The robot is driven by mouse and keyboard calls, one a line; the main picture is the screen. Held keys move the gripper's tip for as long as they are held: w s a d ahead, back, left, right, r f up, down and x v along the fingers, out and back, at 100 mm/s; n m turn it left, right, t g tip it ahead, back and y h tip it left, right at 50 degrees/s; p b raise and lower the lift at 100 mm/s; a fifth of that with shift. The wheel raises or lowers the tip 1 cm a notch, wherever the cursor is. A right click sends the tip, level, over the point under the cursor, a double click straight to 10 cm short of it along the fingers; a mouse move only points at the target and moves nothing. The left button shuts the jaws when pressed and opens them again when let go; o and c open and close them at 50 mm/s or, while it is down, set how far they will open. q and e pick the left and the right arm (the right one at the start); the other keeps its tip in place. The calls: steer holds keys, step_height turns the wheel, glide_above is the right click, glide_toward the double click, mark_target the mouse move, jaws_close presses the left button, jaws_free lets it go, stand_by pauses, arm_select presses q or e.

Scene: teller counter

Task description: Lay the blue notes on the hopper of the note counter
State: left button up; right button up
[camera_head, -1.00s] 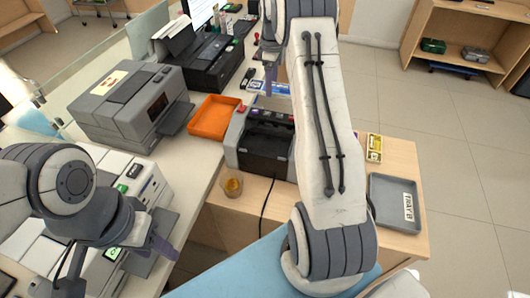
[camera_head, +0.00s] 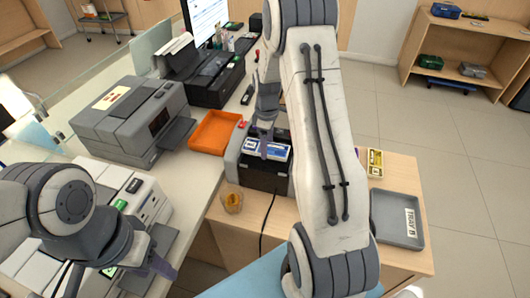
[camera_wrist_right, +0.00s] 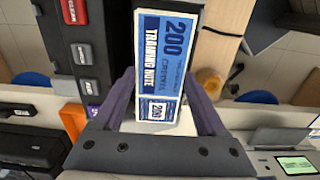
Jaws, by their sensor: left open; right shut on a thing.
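The blue notes (camera_head: 273,151) are a flat banded pack, marked 200 in the right wrist view (camera_wrist_right: 165,50). My right gripper (camera_head: 267,128) is shut on them, with one finger on each side of the pack in the wrist view. The notes are over the top of the dark grey note counter (camera_head: 265,178); I cannot tell whether they touch its hopper, which they and the gripper partly hide. The counter's keys (camera_wrist_right: 85,55) show beside the pack in the wrist view. My left gripper (camera_head: 145,262) is open and empty near the left machines.
An orange tray (camera_head: 214,131) lies left of the counter. A small amber cup (camera_head: 232,197) stands in front of it. Yellow notes (camera_head: 375,164) and a grey tray (camera_head: 398,218) lie to the right. A grey printer-like machine (camera_head: 133,120) stands at the left.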

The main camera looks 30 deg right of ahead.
mark_target(267, 160)
step_height(267, 160, down, 3)
steer(key=shift+f+p, duration=0.15)
steer(key=shift+p, duration=0.35)
steer(key=shift+f, duration=0.4)
steer(key=shift+f, duration=0.1)
